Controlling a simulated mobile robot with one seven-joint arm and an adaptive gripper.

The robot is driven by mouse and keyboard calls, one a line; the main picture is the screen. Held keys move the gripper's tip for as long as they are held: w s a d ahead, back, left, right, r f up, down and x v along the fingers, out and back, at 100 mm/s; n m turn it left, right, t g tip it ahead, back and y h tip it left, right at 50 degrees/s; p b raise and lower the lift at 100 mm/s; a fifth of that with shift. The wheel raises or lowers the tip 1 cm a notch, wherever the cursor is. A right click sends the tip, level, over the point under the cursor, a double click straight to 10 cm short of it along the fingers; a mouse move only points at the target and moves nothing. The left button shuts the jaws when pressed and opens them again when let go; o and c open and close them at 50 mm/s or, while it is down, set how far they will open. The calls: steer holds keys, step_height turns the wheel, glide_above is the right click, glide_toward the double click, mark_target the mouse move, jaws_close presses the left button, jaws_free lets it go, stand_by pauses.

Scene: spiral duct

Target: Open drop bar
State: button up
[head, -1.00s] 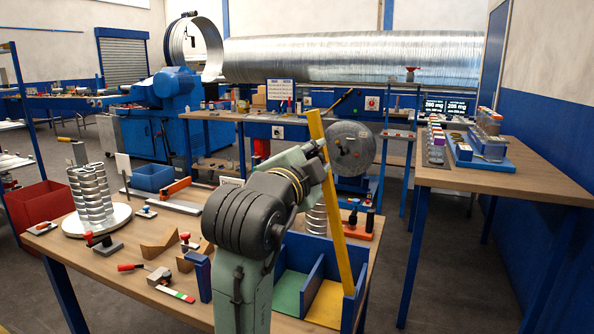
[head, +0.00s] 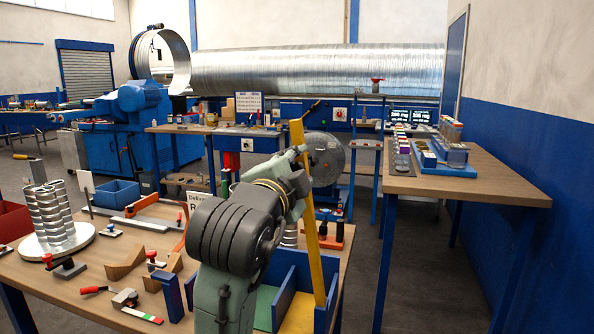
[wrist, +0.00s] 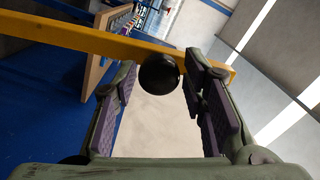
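A long yellow bar (head: 311,240) stands nearly upright, slightly tilted, just right of my arm in the head view. In the wrist view the yellow bar (wrist: 75,38) crosses the upper part of the picture beyond my gripper. A round black knob (wrist: 159,73) shows in front of the bar, between the fingers. My gripper (wrist: 163,80) is open, with one finger on each side of the knob and visible gaps. In the head view my arm and the bar largely hide the gripper. I cannot tell what the knob is fixed to.
A workbench (head: 95,262) with tools, a stacked metal coil (head: 52,215) and a blue divided bin (head: 287,270) surrounds my arm in the picture. A wooden table (head: 490,190) stands at right. A large spiral duct (head: 320,70) lies behind. Grey floor is open at right.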

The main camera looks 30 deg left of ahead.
steer(key=shift+o, duration=0.6)
steer(key=shift+s, duration=0.15)
steer(key=v, duration=1.1)
steer(key=shift+s+d, duration=0.2)
steer(key=shift+s, duration=0.2)
